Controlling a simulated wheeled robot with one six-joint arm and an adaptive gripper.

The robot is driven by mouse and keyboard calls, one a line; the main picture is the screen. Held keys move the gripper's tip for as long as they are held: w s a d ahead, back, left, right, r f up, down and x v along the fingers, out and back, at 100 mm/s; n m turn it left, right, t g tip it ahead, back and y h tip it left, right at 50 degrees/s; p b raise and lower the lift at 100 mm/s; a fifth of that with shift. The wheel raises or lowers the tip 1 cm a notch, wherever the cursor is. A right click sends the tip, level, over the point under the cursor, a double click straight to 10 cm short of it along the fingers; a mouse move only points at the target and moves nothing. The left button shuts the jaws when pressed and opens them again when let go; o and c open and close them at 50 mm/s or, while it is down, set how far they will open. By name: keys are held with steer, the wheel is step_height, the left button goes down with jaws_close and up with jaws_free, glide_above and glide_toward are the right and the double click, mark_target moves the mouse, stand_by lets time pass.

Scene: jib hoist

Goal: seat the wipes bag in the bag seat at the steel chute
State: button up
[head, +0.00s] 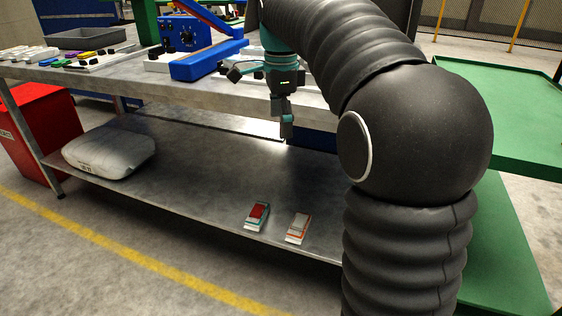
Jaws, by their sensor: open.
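A plump white bag (108,152), which looks like the wipes bag, lies on its side at the left end of the steel lower shelf (200,165). Small dark print shows on its front face. My gripper (262,103) is open and empty, with its fingers spread, in front of the upper bench's edge. It is well to the right of the bag and apart from it. I cannot make out the steel chute or the bag seat in this view.
The upper bench (130,78) holds a grey tray (88,38), a blue device (185,32) and several small items. A red bin (38,125) stands left. The middle of the shelf is clear.

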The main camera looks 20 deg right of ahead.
step_height(320, 180, down, 13)
steer(key=n, duration=1)
steer(key=s+n+t, duration=0.5)
steer(key=s+n, duration=0.3)
steer(key=s, duration=1.8)
steer(key=shift+a+r+n+t, duration=0.2)
steer(key=shift+r+n+t, duration=0.1)
steer(key=shift+r, duration=0.1)
